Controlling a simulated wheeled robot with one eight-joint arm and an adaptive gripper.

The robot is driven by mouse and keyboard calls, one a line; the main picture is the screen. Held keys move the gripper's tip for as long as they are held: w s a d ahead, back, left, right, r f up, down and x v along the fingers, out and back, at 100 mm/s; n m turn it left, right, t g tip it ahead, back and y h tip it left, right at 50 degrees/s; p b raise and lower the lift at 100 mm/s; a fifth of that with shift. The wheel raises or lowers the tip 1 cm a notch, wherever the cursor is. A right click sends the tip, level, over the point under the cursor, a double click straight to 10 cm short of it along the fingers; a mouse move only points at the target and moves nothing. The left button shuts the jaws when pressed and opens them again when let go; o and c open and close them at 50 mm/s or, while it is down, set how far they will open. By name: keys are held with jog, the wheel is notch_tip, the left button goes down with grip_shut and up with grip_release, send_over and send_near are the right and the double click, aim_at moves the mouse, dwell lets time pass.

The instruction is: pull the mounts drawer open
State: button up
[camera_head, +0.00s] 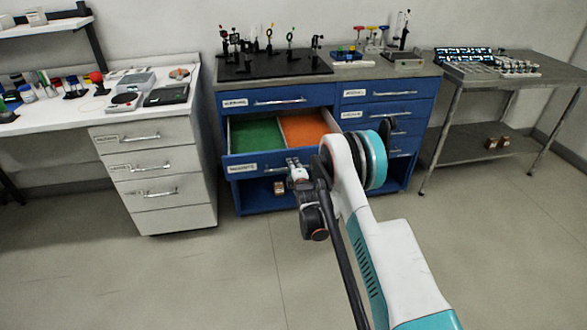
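A blue cabinet drawer, its front (262,171) below a closed top drawer (277,103), stands pulled out in the left column. Its inside shows a green section (257,136) and an orange section (303,128). Its white label (243,168) is too small to read, so I cannot tell whether this is the mounts drawer. My gripper (292,165) is at the right part of this drawer's front, where the handle runs. I cannot tell whether the fingers are closed around the handle. My arm hides the front's right end.
Closed blue drawers (392,95) are on the right, partly behind my arm. Optics stand on a black breadboard (275,68) on top. A white drawer unit (165,178) stands left, a steel table (460,93) right. The floor (240,270) in front is clear.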

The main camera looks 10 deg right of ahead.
jog(key=s+r, duration=0.1)
jog(key=s, duration=0.6)
jog(key=shift+s+r, duration=0.15)
jog(key=shift+r, duration=0.05)
jog(key=s+r+m+g, duration=0.2)
jog(key=s+r+m, duration=0.15)
jog(key=r, duration=1.15)
jog(key=s+r+m+g, duration=0.2)
jog(key=s+r+m, duration=0.3)
jog(key=s+r, duration=0.6)
jog(key=s+r+m+g, duration=0.1)
jog(key=s+m+g, duration=0.3)
jog(key=s, duration=3)
jog(key=m, duration=0.5)
jog(key=shift+s+d+r+g, duration=0.15)
jog(key=shift+d+r+g, duration=0.15)
jog(key=shift+r+g, duration=0.1)
